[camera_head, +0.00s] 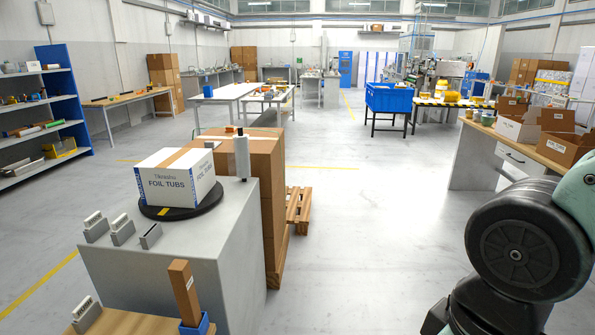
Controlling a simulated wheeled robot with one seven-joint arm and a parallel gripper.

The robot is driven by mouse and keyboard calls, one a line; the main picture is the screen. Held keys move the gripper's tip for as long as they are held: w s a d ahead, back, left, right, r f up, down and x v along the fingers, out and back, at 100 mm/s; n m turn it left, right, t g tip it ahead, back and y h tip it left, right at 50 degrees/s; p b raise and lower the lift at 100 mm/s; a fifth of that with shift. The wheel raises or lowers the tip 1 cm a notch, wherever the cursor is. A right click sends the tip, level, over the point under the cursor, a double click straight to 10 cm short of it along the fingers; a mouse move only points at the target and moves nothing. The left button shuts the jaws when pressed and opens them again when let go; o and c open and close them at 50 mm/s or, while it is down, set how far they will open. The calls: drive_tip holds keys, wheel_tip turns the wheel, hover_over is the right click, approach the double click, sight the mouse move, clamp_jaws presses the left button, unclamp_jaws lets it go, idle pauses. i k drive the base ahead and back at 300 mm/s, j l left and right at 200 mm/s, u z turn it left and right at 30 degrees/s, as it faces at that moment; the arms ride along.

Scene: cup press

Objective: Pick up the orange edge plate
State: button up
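I cannot make out the orange edge plate for certain. A small orange piece (230,129) lies on top of the brown cardboard stack (264,155) left of the middle; it is too small to tell its shape. My arm's dark joint fills the lower right. My gripper is out of view, so its state is not shown.
A white FOIL TUBS box (160,188) sits on a black turntable (205,200) on a grey cabinet (190,262). Several small grey blocks stand along its left edge. A wooden pallet (302,205) juts out beside the stack. A desk with open cartons (562,139) stands right. The middle floor is clear.

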sight(228, 129)
drive_tip(key=i+l, duration=0.1)
drive_tip(key=i, duration=1.85)
drive_tip(key=i+u, duration=0.45)
drive_tip(key=i+l+u, duration=0.3)
drive_tip(key=i+u, duration=0.15)
drive_tip(key=i+l+u, duration=0.75)
drive_tip(key=l+u, duration=0.15)
drive_tip(key=i+l+u, duration=0.25)
drive_tip(key=l+u, duration=0.25)
